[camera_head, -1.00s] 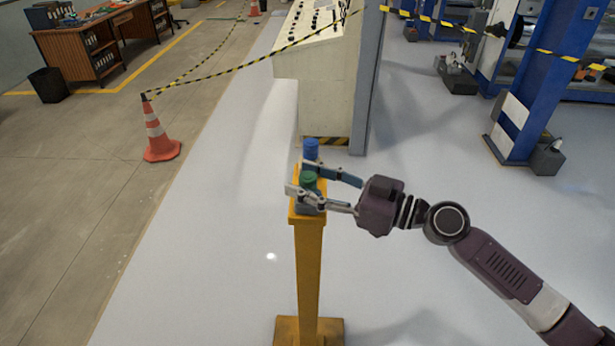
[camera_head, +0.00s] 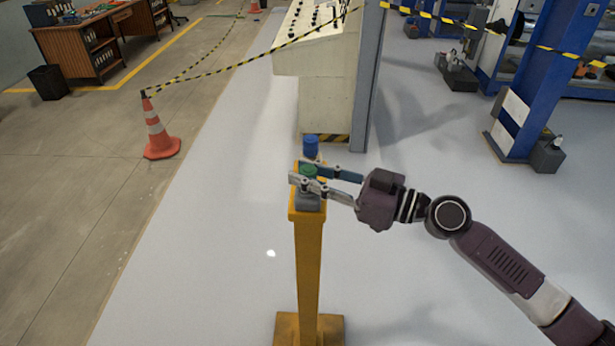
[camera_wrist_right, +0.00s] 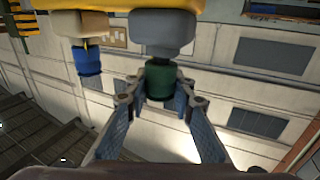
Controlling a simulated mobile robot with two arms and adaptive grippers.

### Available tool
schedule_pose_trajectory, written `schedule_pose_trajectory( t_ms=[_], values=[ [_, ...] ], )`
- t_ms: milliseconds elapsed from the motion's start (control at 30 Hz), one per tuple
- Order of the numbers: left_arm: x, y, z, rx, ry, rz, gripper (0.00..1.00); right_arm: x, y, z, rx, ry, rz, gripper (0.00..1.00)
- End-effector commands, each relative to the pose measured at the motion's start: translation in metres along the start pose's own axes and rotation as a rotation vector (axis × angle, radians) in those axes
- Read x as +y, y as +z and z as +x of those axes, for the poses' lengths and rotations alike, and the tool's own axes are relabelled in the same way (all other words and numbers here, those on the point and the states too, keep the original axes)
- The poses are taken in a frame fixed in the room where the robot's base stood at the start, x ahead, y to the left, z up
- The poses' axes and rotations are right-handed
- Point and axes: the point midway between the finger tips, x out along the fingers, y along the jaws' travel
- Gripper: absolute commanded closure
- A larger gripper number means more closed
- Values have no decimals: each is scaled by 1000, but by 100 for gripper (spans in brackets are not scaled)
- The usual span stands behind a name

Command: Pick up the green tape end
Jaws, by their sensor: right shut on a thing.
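The green tape end (camera_head: 308,171) is a small green cylinder on a grey block (camera_head: 307,202) at the top of a yellow post (camera_head: 308,260). In the right wrist view the green tape end (camera_wrist_right: 160,80) sits between the two fingers, with the grey block (camera_wrist_right: 162,32) touching it. My right gripper (camera_head: 312,178) is shut on the green tape end, which is still at its grey block. A blue tape end (camera_head: 311,146) stands just behind it; it also shows in the right wrist view (camera_wrist_right: 87,62). My left gripper is not in view.
A striped cone (camera_head: 160,135) stands at the left, with black-yellow tape (camera_head: 240,68) running to a control console (camera_head: 318,85) behind the post. A blue steel column (camera_head: 540,80) stands at the right. The floor around the post is clear.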

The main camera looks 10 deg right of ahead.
Motion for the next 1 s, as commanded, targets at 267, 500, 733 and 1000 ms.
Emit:
schedule_pose_trajectory(
  t_ms=[267,500,733,1000],
  values=[
    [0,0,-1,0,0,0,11,0,-43,0,2,-1,-10,100],
    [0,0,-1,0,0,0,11,-1,-113,0,5,-1,-15,100],
    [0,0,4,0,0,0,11,-1,-165,0,5,-2,-8,100],
    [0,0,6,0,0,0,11,-1,-191,0,2,-2,-2,100]
  ],
)
